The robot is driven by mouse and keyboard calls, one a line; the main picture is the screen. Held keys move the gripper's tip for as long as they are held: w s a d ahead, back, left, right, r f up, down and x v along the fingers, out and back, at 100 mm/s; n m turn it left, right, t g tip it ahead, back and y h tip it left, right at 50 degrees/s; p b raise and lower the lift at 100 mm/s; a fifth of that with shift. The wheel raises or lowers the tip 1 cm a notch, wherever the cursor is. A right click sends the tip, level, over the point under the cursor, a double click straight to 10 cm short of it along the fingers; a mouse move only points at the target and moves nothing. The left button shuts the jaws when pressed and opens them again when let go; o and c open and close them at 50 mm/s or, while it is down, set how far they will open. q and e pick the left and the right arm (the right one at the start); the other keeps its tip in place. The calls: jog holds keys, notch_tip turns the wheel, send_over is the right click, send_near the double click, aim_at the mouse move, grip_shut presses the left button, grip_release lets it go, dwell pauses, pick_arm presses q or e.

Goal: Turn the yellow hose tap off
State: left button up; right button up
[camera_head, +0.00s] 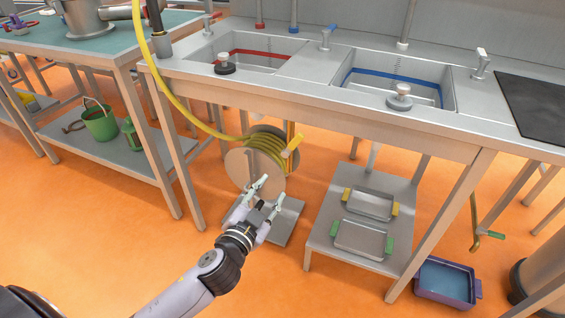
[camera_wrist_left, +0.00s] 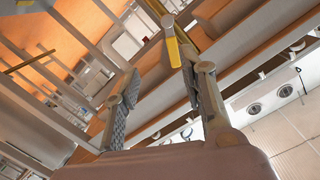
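A yellow hose (camera_head: 178,105) hangs down from the upper left to a round reel (camera_head: 238,172) under the sink counter, where it is coiled. A yellow lever-like handle (camera_head: 293,147) sticks out at the reel's right side; I take it for the hose tap. In the left wrist view a yellow lever (camera_wrist_left: 172,44) on a metal fitting shows just beyond the fingertips. My left gripper (camera_head: 270,190) is open and empty, below and in front of the reel, apart from the handle. It also shows open in the left wrist view (camera_wrist_left: 160,70). My right gripper is out of view.
The steel sink counter (camera_head: 330,108) spans above the reel. A low shelf (camera_head: 322,228) with two metal trays stands right of it, and a purple tub (camera_head: 446,283) on the floor. A left bench holds a green bucket (camera_head: 100,122). Orange floor in front is clear.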

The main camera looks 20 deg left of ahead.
pick_arm(q)
notch_tip(320, 180, up, 3)
jog(key=s+t, duration=0.1)
send_near(296, 141)
jog(key=w, duration=0.8)
jog(key=shift+w+d, duration=0.1)
jog(key=shift+w, duration=0.55)
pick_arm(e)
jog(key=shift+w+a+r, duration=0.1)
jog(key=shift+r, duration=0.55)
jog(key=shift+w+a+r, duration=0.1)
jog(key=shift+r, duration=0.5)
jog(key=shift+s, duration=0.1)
pick_arm(q)
jog(key=shift+c, duration=0.3)
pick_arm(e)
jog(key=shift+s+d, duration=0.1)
